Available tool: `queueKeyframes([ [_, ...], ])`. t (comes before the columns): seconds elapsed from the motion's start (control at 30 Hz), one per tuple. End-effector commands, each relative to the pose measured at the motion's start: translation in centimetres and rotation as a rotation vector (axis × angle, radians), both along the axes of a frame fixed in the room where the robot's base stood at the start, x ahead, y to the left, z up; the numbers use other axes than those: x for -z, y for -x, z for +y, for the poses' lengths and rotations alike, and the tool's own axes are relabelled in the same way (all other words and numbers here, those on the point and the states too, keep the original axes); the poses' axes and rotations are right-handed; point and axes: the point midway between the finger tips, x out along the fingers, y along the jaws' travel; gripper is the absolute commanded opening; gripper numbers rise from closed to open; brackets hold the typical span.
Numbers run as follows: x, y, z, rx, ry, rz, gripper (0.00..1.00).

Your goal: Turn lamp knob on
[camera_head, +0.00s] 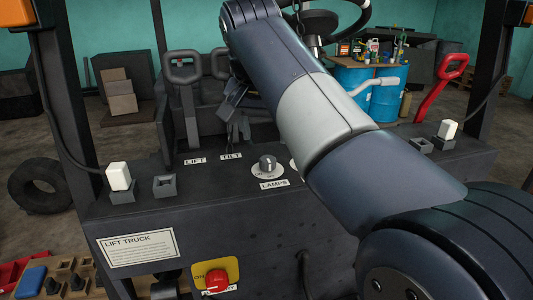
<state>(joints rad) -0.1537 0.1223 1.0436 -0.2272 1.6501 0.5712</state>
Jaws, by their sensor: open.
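The lamp knob (267,162) is a small grey knob on a white round dial, on top of the dark forklift console, with a "LAMPS" label in front of it. My arm crosses the picture from the lower right to the top centre and hides the console right of the knob. My gripper (233,132) shows small and dark left of the arm, beyond and left of the knob, pointing down. Its fingers look apart and empty, clear of the knob.
Lift and tilt labels (231,156) lie left of the knob. A tall lever (184,75) stands at the back left, and a white-topped switch (119,177) at the left. A red emergency button (216,280) is on the front panel. A red handle (453,66) stands at right.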

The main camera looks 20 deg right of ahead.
Motion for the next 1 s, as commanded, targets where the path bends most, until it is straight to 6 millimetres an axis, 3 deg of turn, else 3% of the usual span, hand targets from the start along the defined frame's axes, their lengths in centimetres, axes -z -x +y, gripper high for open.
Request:
queueKeyframes([
  [0.2,4.1,-1.4,-0.8,0.001,0.000,0.004,0.56],
  [0.4,6.4,-2.3,-1.2,-0.001,0.000,0.002,0.56],
  [0.8,7.2,-2.6,-1.3,-0.001,0.000,0.000,0.56],
  [1.0,7.2,-2.6,-1.3,-0.002,0.000,0.000,0.40],
])
